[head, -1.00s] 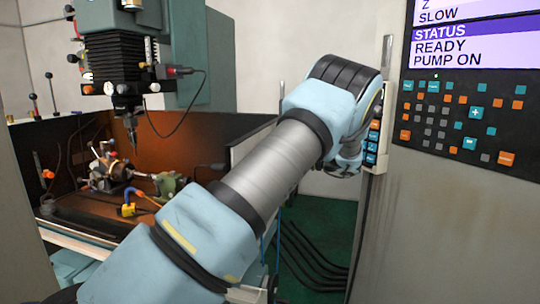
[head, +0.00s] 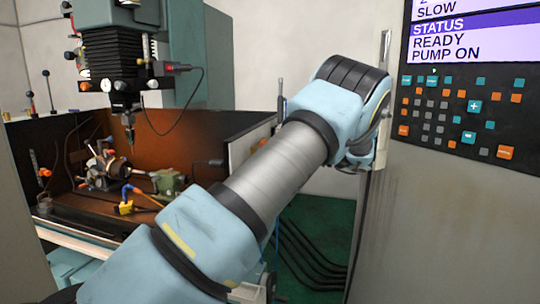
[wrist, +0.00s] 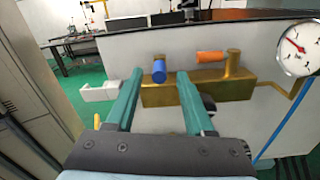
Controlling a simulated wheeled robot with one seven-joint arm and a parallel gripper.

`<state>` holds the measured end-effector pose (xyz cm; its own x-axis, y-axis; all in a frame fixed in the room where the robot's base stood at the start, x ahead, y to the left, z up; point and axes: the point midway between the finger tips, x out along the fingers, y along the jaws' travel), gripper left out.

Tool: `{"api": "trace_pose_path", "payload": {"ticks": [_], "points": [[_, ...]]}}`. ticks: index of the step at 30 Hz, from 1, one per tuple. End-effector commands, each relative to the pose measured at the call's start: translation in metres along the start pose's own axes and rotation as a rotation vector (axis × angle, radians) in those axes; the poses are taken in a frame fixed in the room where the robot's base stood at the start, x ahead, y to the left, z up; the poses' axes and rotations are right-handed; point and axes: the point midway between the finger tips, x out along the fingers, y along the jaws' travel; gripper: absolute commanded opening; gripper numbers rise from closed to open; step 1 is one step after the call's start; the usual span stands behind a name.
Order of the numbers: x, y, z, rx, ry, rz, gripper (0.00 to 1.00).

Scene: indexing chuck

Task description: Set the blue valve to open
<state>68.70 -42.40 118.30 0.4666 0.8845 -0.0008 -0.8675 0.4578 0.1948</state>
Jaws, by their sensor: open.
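The blue valve handle (wrist: 159,71) shows in the wrist view on the left part of a brass manifold (wrist: 200,92). It points toward the camera and looks foreshortened. An orange handle (wrist: 210,57) lies along the manifold to its right. My gripper (wrist: 160,77) is open, with a teal finger on each side of the blue handle in the picture. I cannot tell whether the fingers reach it or stop short of it. In the head view my arm hides the manifold and my gripper.
A pressure gauge (wrist: 300,47) is right of the manifold. A white bracket (wrist: 101,91) sticks out at its left. In the head view, a control panel (head: 465,90) stands at right and a milling machine (head: 120,55) at left.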

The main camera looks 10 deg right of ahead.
Motion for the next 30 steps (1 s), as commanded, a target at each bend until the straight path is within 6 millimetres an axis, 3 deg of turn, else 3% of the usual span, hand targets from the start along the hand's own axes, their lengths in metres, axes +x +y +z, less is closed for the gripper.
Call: {"api": "trace_pose_path", "payload": {"ticks": [6, 12, 30], "points": [[-0.045, -0.001, -0.004, -0.002, -0.001, -0.003, 0.53], [-0.069, -0.001, -0.002, -0.002, -0.001, -0.002, 0.53], [-0.075, 0.0, 0.0, 0.0, -0.001, 0.0, 0.53]]}}
